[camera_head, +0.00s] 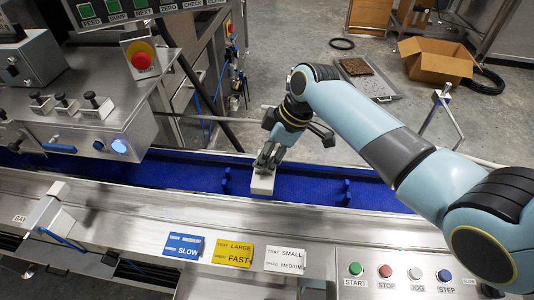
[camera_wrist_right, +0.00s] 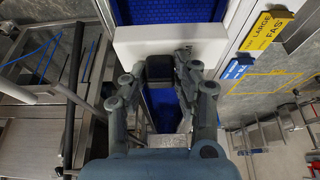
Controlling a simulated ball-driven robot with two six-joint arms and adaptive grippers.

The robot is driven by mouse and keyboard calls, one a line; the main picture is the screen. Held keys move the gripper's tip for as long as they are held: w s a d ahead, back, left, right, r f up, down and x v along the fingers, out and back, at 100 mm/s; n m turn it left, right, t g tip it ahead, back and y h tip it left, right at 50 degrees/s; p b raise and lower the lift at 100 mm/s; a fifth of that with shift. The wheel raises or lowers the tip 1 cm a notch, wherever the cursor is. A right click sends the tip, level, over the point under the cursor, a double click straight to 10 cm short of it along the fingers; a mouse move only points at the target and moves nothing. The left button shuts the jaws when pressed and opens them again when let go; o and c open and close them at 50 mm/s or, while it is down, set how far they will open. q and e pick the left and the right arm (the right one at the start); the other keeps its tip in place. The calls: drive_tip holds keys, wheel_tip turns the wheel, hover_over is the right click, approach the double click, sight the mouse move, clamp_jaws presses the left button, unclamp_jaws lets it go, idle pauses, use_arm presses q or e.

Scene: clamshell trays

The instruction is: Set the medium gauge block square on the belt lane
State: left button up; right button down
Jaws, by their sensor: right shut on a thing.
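The gauge block (camera_head: 262,184) is a pale, off-white block over the blue belt lane (camera_head: 320,188) in the head view. My right gripper (camera_head: 266,165) comes down from above and is shut on it. The block looks about square to the lane. I cannot tell whether it rests on the belt or hangs just above it. My left gripper is not in view.
Blue upright cleats (camera_head: 347,192) stand on the belt either side of the block. A steel front rail carries blue, yellow and white cards (camera_head: 233,252) and a button panel (camera_head: 400,275). A steel control box (camera_head: 105,120) overhangs the belt at left. A cardboard box (camera_head: 435,62) lies on the floor behind.

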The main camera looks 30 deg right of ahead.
drive_tip(key=shift+f, duration=0.6)
drive_tip(key=c, duration=1)
unclamp_jaws()
drive_tip(key=shift+r, duration=0.35)
drive_tip(key=v, duration=1.2)
drive_tip(key=shift+r+p, duration=0.25)
drive_tip(key=shift+p, duration=0.1)
drive_tip(key=shift+w, duration=0.1)
